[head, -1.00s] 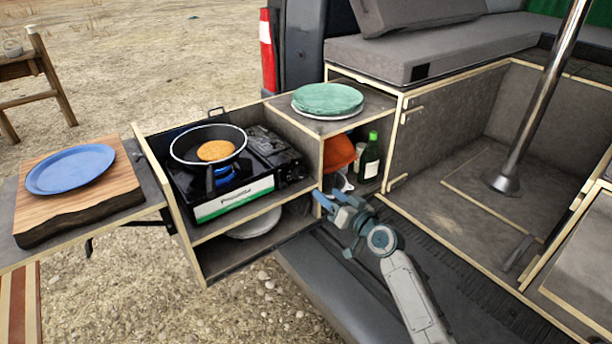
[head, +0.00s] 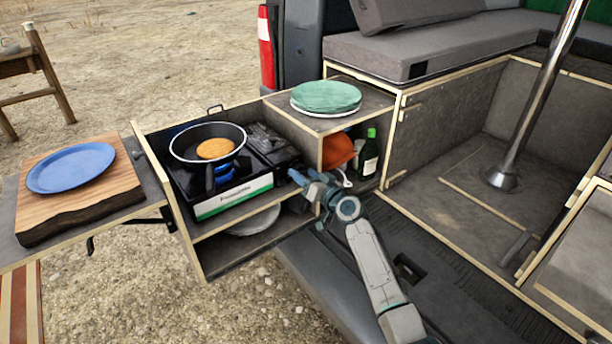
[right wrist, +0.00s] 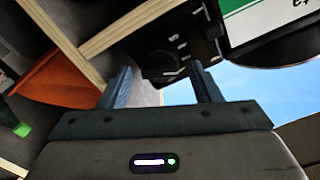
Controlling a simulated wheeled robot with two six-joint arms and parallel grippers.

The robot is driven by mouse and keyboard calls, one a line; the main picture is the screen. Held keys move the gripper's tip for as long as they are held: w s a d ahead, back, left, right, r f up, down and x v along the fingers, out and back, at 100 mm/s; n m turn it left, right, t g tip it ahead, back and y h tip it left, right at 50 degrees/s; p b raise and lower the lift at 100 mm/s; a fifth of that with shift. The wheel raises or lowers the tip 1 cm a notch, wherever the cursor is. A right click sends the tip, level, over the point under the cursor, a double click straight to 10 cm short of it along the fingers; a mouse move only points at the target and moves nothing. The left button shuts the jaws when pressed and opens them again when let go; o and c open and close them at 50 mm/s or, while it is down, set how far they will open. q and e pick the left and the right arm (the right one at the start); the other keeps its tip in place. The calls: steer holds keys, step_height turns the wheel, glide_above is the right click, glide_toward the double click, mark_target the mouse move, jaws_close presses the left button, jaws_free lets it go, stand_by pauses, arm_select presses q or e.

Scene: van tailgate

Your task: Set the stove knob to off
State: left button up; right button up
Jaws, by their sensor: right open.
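The camping stove (head: 235,200) sits in the pull-out box, with a black control end (head: 275,150) at its right. Blue flame (head: 222,170) shows under the pan. My right gripper (head: 300,178) is in front of the stove's right end, its jaws open and empty. In the right wrist view the two fingers (right wrist: 162,82) point at the stove's dark control end (right wrist: 185,45). A dark rounded part, perhaps the knob, lies just beyond and between the fingertips; its setting cannot be read. My left gripper is not in view.
A pan (head: 207,142) with a pancake sits on the burner. Right of the stove, a shelf holds an orange bowl (head: 337,150) and a green bottle (head: 369,155), with green plates (head: 326,97) on top. A blue plate (head: 70,168) lies on a wooden board at left.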

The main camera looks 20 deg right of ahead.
steer(key=c, duration=1)
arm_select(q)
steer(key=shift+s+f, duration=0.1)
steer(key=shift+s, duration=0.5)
